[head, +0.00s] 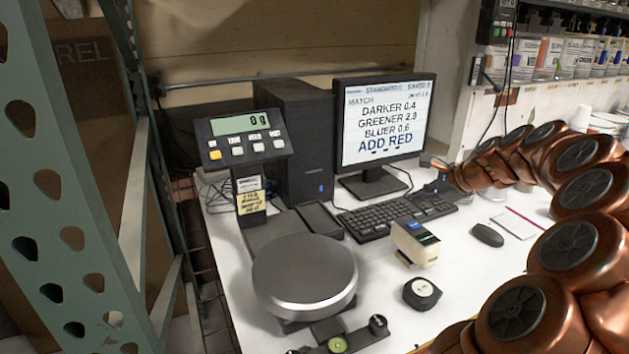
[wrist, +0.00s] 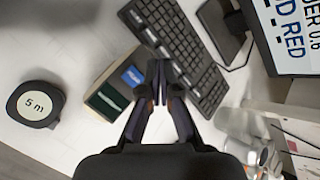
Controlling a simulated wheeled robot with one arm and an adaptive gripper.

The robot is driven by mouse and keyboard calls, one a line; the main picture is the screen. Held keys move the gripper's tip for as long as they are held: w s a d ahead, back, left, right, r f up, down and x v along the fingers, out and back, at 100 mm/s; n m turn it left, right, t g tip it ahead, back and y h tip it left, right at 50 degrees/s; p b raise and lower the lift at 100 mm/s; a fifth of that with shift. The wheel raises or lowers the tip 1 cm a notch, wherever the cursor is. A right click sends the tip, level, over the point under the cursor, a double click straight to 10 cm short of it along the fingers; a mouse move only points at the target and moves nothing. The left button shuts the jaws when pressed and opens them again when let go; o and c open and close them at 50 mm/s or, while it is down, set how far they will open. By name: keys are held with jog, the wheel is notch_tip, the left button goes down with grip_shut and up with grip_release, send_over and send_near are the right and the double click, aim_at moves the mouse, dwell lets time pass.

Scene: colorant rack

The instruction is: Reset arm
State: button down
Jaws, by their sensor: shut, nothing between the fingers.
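My gripper (wrist: 159,88) is shut and empty in the wrist view, its fingertips together above the table near the keyboard (wrist: 180,45). In the head view my copper-coloured arm comes in from the right, and the gripper (head: 432,174) hangs over the table in front of the monitor's right side. The gripper is small and dark there.
The monitor (head: 381,125) shows "ADD RED". A tape measure (head: 421,293) and mouse (head: 487,235) lie on the white table. Shelved containers (head: 577,57) are at upper right.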

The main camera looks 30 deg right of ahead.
jog(key=s+a+n+g, duration=0.1)
jog(key=a+n, duration=0.3)
jog(key=a, duration=0.5)
jog(key=s+a+f+n+g+y, duration=0.1)
jog(key=a+n, duration=0.3)
jog(key=a, duration=0.6)
jog(key=s+a+f+n+g+y, duration=0.1)
jog(key=s+a+n+g, duration=0.2)
jog(key=a, duration=0.7)
jog(key=shift+s+a+n, duration=0.1)
jog(key=shift+a+n, duration=0.1)
jog(key=shift+n, duration=0.8)
jog(key=s+a+f+n+g+h, duration=0.1)
jog(key=s+n, duration=0.3)
jog(key=s, duration=0.4)
jog(key=s+a+f+n+g+h, duration=0.1)
jog(key=s+a+f+n+g, duration=0.2)
jog(key=s, duration=0.5)
jog(key=s+a+f+n+g+h, duration=0.1)
jog(key=s+a+f+n, duration=0.2)
jog(key=s, duration=0.5)
jog(key=shift+s+a+f+n+g+h, duration=0.2)
jog(key=shift+a+f+n+g+h, duration=0.2)
jog(key=shift+n, duration=0.6)
jog(key=c, duration=1.9)
grip_release()
